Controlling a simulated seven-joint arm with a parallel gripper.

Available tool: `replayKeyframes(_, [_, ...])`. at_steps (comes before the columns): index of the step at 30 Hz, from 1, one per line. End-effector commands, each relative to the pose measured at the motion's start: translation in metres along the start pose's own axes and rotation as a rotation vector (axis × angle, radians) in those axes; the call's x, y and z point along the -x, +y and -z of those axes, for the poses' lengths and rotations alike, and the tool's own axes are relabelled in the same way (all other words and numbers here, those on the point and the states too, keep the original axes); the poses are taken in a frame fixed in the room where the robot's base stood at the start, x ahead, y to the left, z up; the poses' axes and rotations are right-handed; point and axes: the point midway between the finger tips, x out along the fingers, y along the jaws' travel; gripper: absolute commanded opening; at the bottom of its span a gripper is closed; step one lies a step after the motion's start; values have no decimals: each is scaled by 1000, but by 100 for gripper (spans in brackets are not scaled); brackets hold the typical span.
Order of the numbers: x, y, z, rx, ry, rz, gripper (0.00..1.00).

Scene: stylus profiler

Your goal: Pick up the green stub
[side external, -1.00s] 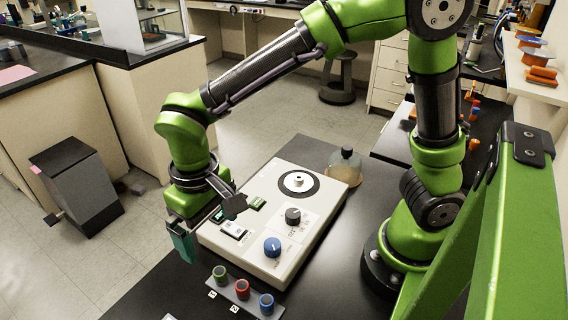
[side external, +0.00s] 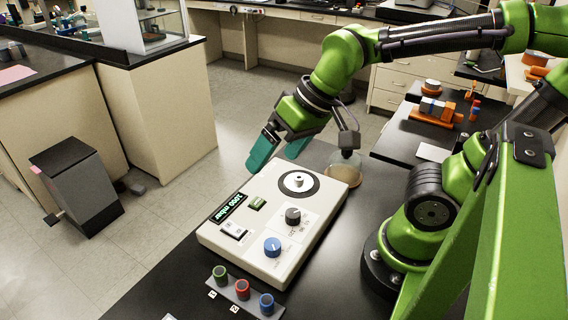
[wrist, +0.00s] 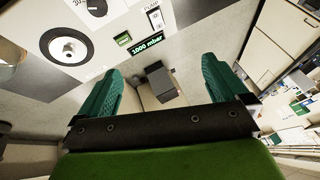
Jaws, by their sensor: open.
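The green stub (side external: 220,273) is a small cylinder with a dark open top. It stands upright at the left end of a grey rack (side external: 242,293) on the black table, in front of the instrument, in the side view. A red stub (side external: 242,289) and a blue stub (side external: 266,303) stand beside it. My gripper (side external: 271,161) is open and empty, with teal fingers, above the far left edge of the instrument and well away from the rack. The wrist view shows the spread fingers (wrist: 160,66) with nothing between them; the rack is not seen there.
The white profiler (side external: 222,244) has a round stage (side external: 298,182), a black knob (side external: 293,216), a blue knob (side external: 272,247), switches and a display (wrist: 147,46) reading 1000 mbar. A grey bin (side external: 75,185) is on the floor.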

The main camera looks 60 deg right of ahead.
Motion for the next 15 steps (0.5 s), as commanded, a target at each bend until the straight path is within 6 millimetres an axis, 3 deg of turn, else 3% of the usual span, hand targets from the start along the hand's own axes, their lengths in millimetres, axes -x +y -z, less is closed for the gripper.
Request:
replayKeyframes(1, [9,12,-1,-39,55,3,100])
replayKeyframes(6, [26,33,-3,-119,156,0,98])
replayKeyframes(15, [32,38,1,-140,186,-7,55])
